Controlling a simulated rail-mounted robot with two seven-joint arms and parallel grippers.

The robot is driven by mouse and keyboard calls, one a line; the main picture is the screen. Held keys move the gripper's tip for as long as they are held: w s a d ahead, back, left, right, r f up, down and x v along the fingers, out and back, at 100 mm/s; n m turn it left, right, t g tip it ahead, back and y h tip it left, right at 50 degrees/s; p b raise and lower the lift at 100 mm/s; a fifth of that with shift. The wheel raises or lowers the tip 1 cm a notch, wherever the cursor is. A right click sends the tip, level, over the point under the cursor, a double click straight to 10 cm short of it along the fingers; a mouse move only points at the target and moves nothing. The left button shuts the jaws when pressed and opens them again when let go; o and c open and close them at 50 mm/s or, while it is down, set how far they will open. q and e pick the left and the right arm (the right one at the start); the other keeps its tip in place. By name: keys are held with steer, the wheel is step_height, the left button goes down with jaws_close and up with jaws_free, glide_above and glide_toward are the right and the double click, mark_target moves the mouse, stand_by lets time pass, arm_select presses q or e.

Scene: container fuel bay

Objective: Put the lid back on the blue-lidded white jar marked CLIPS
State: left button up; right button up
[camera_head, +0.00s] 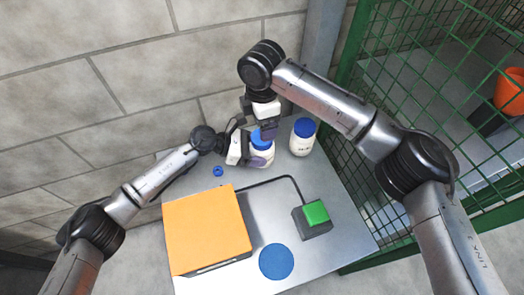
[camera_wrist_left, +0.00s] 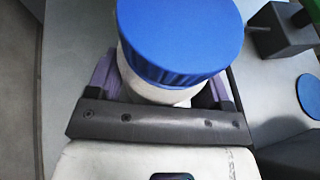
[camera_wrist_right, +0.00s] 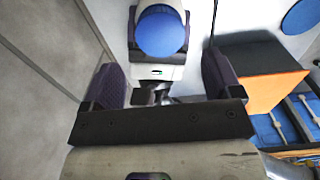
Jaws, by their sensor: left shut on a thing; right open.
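A white jar (camera_head: 262,157) with a blue lid (camera_head: 261,139) stands near the back of the table. My left gripper (camera_head: 250,155) is shut around its body, as the left wrist view shows the white jar (camera_wrist_left: 160,95) between the fingers. The blue lid (camera_wrist_left: 182,38) sits on top of this jar; whether it is fully seated I cannot tell. My right gripper (camera_head: 266,128) is above and close to that lid, open and empty; the lid (camera_wrist_right: 161,33) shows beyond its fingers. A second white jar (camera_head: 301,146) with a blue lid stands to the right. I cannot read the jar markings.
An orange-topped box (camera_head: 207,230) fills the table's left front. A green button on a dark block (camera_head: 312,219) with a cable stands at right. A flat blue disc (camera_head: 276,261) lies in front; a small blue piece (camera_head: 218,171) lies behind the box. Green mesh (camera_head: 352,180) borders the right.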

steer(key=shift+f, duration=3.15)
steer(key=c, duration=0.9)
steer(key=o, duration=1)
steer(key=shift+r, duration=0.1)
steer(key=shift+r, duration=2.2)
steer(key=shift+r, duration=0.1)
steer(key=shift+c, duration=0.5)
step_height(320, 180, up, 3)
steer(key=shift+r, duration=0.2)
